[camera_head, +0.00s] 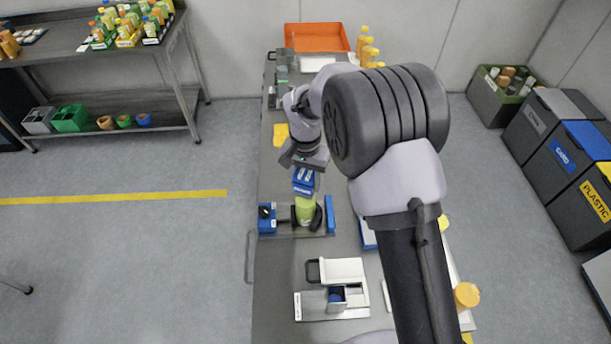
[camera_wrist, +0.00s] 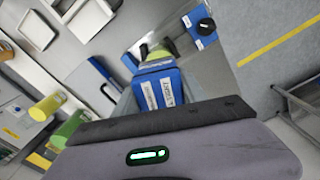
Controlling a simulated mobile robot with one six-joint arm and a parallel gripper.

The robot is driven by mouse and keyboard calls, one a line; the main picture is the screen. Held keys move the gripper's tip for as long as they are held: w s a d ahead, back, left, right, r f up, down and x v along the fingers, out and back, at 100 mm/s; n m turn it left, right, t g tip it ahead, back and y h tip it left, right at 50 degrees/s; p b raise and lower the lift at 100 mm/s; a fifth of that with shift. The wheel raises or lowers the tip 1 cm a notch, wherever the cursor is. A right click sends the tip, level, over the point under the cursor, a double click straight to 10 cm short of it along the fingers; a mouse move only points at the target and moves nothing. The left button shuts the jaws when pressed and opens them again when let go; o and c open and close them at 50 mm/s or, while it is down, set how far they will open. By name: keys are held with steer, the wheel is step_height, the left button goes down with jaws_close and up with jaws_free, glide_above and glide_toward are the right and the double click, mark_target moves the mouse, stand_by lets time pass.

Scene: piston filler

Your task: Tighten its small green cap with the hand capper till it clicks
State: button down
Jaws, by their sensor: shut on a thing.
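My gripper (camera_head: 305,164) is shut on the blue hand capper (camera_head: 303,180), which points down. In the wrist view the hand capper (camera_wrist: 160,92) shows as a blue block with white labels in front of the gripper body. A yellow-green bottle (camera_head: 306,211) stands upright directly below it, between black jaws of a holder with a blue end block (camera_head: 266,217) and a blue plate (camera_head: 330,214). The capper's lower end is at the bottle's top; I cannot tell whether they touch. The small green cap is hidden.
A white and grey fixture (camera_head: 341,285) stands nearer on the bench. An orange-capped bottle (camera_head: 466,296) stands at right. Bare bench (camera_head: 280,265) lies in front of the holder.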

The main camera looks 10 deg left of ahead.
steer(key=n+p, duration=0.1)
steer(key=n, duration=0.3)
steer(key=shift+r, duration=0.1)
steer(key=shift+n, duration=0.3)
steer(key=shift+f, duration=0.25)
steer(key=shift+f+m+b, duration=0.1)
steer(key=shift+m+b, duration=0.85)
steer(key=shift+m, duration=0.15)
steer(key=m+b, duration=0.2)
steer(key=m, duration=0.2)
steer(key=shift+m, duration=0.7)
steer(key=shift+b, duration=0.3)
